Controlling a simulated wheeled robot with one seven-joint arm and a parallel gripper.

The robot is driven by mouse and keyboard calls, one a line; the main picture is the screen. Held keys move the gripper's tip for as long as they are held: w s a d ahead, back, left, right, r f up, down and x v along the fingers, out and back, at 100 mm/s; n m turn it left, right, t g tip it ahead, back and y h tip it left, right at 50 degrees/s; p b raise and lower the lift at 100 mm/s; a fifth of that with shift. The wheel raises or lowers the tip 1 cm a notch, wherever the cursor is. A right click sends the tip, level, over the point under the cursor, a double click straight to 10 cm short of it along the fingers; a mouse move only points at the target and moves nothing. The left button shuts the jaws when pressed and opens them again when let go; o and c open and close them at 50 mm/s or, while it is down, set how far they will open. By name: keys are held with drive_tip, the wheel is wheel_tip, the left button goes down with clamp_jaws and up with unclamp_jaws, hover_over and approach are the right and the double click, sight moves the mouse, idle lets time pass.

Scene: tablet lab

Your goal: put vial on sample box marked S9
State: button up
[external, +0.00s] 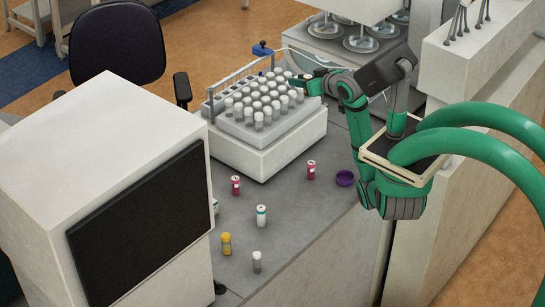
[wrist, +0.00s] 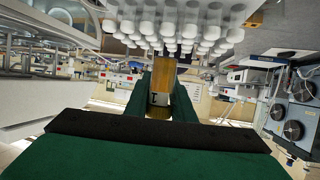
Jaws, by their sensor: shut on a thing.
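My gripper (external: 305,82) is at the right rear edge of a large white box holding a rack of grey-capped vials (external: 262,158). In the wrist view my gripper (wrist: 160,98) is shut on an amber-brown vial (wrist: 162,76) with a pale label and a dark mark, partly hidden by the green fingers. Pale rack vials (wrist: 180,22) show at the top of that view, close to the held vial; I cannot tell if they touch. No S9 marking is readable in either view.
On the grey bench stand two red vials (external: 236,186) (external: 311,170), a white one (external: 261,216), a yellow one (external: 226,243) and a grey one (external: 257,262). A purple ring-like item (external: 345,178) lies at right. A white machine (external: 110,190) stands at left.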

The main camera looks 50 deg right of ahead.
drive_tip(key=w+a+n+y, duration=0.2)
drive_tip(key=a+n+y, duration=0.1)
drive_tip(key=a, duration=0.8)
drive_tip(key=w+a+n+y, duration=0.2)
drive_tip(key=a+y, duration=0.1)
drive_tip(key=a, duration=0.8)
drive_tip(key=s+a+f+n+g+y, duration=0.1)
drive_tip(key=s+a+f+n+y, duration=0.1)
drive_tip(key=a+f, duration=0.5)
drive_tip(key=s+a+f+n+g+y, duration=0.1)
drive_tip(key=s+a+f+n+y, duration=0.1)
drive_tip(key=a+f, duration=0.5)
hover_over(167, 202)
drive_tip(key=s, duration=0.1)
drive_tip(key=shift+y, duration=0.3)
wheel_tip(167, 202, down, 7)
drive_tip(key=shift+r, duration=0.2)
drive_tip(key=shift+w+f, duration=0.2)
drive_tip(key=shift+f, duration=0.15)
drive_tip(key=shift+w+f, duration=0.15)
drive_tip(key=shift+f, duration=0.75)
drive_tip(key=shift+w+f, duration=0.1)
drive_tip(key=shift+f, duration=0.8)
drive_tip(key=shift+f, duration=0.1)
